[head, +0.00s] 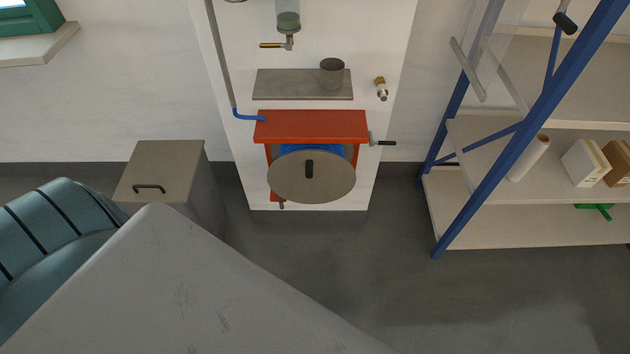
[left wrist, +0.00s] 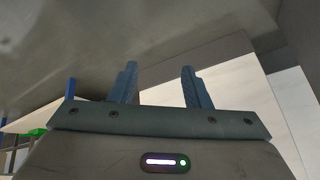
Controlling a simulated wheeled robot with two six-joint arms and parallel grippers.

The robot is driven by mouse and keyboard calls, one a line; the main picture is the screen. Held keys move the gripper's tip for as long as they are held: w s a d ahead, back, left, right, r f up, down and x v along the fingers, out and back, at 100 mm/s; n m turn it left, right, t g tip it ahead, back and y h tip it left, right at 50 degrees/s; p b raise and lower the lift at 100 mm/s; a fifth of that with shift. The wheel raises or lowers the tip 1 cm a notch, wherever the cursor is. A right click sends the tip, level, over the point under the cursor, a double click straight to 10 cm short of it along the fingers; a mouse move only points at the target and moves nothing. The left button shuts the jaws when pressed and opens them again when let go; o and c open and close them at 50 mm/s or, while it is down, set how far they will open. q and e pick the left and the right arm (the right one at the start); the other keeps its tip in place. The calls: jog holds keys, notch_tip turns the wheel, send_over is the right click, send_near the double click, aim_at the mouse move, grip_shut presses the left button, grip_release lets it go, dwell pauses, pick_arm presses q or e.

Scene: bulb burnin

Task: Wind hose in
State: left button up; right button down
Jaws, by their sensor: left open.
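A red hose reel frame (head: 311,126) is mounted on the white wall panel in the head view. Its round grey-beige disc (head: 311,178) has a dark handle in the middle. Blue hose (head: 300,150) shows wound behind the top of the disc. A short blue length (head: 246,117) joins the frame's upper left to a grey pipe. A crank with a dark grip (head: 384,143) sticks out at the frame's right side. My left gripper (left wrist: 160,85) is open and empty in the left wrist view, away from the reel. Neither gripper shows in the head view.
A grey table corner (head: 190,290) fills the lower left foreground. A beige box with a handle (head: 165,175) and a teal seat (head: 55,230) stand at the left. A blue-framed shelf (head: 520,190) stands at the right. Floor (head: 400,260) between is clear.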

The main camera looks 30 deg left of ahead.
pick_arm(q)
jog(key=w+d+r+t+y+b, duration=0.1)
jog(key=w+r+t+b, duration=0.15)
jog(key=w, duration=0.35)
jog(key=w+r+t+b, duration=0.1)
jog(key=w+r+b, duration=0.1)
jog(key=w+b, duration=0.3)
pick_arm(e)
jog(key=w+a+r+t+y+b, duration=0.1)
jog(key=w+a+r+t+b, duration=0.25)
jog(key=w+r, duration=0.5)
pick_arm(q)
jog(key=n+t+y+b, duration=0.5)
jog(key=t+y+b, duration=0.1)
jog(key=y+b, duration=0.15)
send_near(310, 172)
jog(key=shift+h, duration=0.25)
jog(key=x, duration=0.3)
jog(key=p+x, duration=0.1)
jog(key=x, duration=0.3)
jog(key=f+x, duration=0.1)
jog(key=x, duration=0.3)
jog(key=shift+s+a, duration=0.15)
jog(key=shift+a, duration=0.1)
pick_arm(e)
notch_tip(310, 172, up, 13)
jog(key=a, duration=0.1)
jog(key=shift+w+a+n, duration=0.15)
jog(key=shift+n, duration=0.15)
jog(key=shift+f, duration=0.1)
